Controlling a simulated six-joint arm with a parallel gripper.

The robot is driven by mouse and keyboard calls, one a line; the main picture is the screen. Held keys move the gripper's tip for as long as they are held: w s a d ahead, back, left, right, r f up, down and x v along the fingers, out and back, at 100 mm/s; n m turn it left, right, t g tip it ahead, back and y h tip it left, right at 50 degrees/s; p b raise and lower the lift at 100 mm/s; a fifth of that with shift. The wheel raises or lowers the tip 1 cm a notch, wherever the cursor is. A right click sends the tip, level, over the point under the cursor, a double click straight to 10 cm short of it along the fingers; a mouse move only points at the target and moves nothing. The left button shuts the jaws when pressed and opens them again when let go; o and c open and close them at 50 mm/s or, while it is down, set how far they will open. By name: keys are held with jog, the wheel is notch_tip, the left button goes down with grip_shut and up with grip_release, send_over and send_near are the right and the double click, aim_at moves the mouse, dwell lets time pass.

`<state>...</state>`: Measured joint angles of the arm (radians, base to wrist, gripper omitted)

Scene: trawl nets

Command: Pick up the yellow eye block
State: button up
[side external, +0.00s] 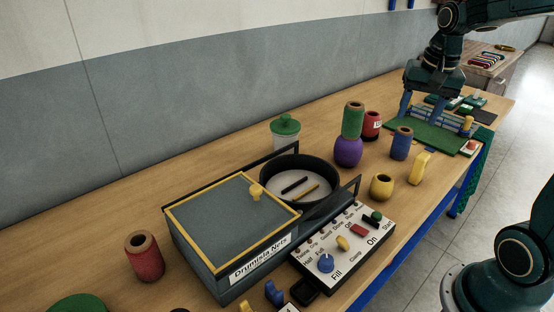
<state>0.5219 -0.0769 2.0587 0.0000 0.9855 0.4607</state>
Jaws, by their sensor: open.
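A yellow upright block (420,167) with rounded ends stands near the front edge of the table, right of centre. A short, round yellow pot-like piece (382,186) with a dark opening on top stands to its left; I cannot tell for sure which of the two is the eye block. My gripper (432,104) is at the upper right, pointing down with its blue fingers apart, over the green board. It is behind and above the yellow pieces, clear of both, and I see nothing held between its fingers.
A blue spool (401,143) stands close behind the yellow block. A purple pot with a green spool (353,120) on it and a red can (371,124) stand further left. The black round pan (333,206) and control panel (345,242) lie nearer. The green board (425,134) is at right.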

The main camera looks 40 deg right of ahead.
aim_at(423, 155)
jog(key=d+f+m+g, duration=0.1)
jog(key=d+f+m, duration=0.2)
jog(key=d, duration=0.4)
jog(key=d+f+m+y, duration=0.1)
jog(key=d+f+m, duration=0.2)
jog(key=d, duration=0.3)
jog(key=shift+d+f+g, duration=0.3)
jog(key=shift+d+g, duration=0.05)
jog(key=shift+g, duration=0.05)
jog(key=shift+s+f, duration=0.1)
jog(key=shift+f, duration=4.2)
jog(key=shift+a+f, duration=0.15)
jog(key=shift+f, duration=2.45)
jog(key=c, duration=1.1)
jog(key=shift+c, duration=0.2)
